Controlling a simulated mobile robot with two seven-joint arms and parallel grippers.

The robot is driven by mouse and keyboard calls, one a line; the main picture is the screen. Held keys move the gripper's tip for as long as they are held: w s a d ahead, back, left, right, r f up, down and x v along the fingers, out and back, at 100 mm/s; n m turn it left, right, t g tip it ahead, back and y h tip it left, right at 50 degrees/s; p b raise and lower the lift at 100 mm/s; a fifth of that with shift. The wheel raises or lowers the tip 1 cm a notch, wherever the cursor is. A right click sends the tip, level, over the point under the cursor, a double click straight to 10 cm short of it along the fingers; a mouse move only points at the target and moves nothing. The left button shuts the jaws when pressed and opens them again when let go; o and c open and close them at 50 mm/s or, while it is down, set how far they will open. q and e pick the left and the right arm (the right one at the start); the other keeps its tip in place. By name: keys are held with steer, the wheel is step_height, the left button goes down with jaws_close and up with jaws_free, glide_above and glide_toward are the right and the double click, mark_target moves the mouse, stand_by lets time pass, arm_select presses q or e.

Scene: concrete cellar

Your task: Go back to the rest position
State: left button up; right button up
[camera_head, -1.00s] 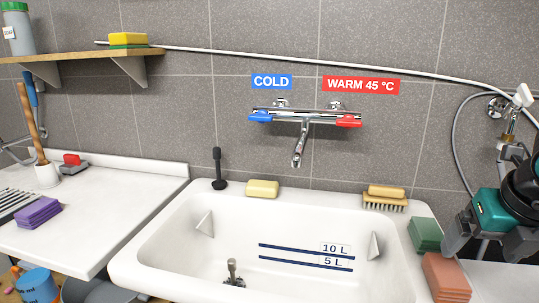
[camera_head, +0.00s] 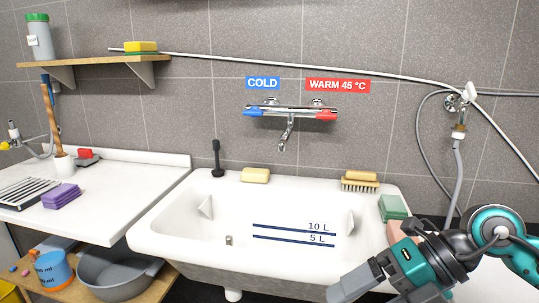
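My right gripper (camera_head: 350,287) is low at the right, in front of the sink's front right corner, its fingers pointing down and left. Its fingers are seen from the side, so I cannot tell whether they are open or shut; nothing shows in them. My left gripper is not in view. The white sink (camera_head: 185,238) has 5 L and 10 L lines inside, and no water is visible. The mixer tap (camera_head: 290,112) has a blue and a red handle.
A green sponge (camera_head: 393,206) lies on the sink's right rim; a pinkish block (camera_head: 394,232) is partly behind my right arm. Soap (camera_head: 255,175) and a brush (camera_head: 360,182) lie on the back rim. A grey basin (camera_head: 118,277) and blue bucket (camera_head: 52,268) stand on a low shelf.

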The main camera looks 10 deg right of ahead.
steer(key=w+a+r+m+t+y, duration=0.25)
steer(key=a+m+t+y, duration=0.25)
steer(key=a+m+y, duration=0.3)
steer(key=w+d+f+m+t+h+p, duration=0.1)
steer(key=d+f+m+t+h, duration=0.4)
steer(key=f+m, duration=0.4)
steer(key=d+f+m+t+h, duration=0.45)
steer(key=f+m+h, duration=0.25)
steer(key=m, duration=0.4)
steer(key=s+f+m+g+h, duration=0.3)
steer(key=s+f+m+g, duration=0.2)
steer(key=s+f, duration=0.4)
step_height(320, 180, down, 4)
steer(key=shift+s+a+f+h, duration=0.25)
steer(key=shift+a+h, duration=0.05)
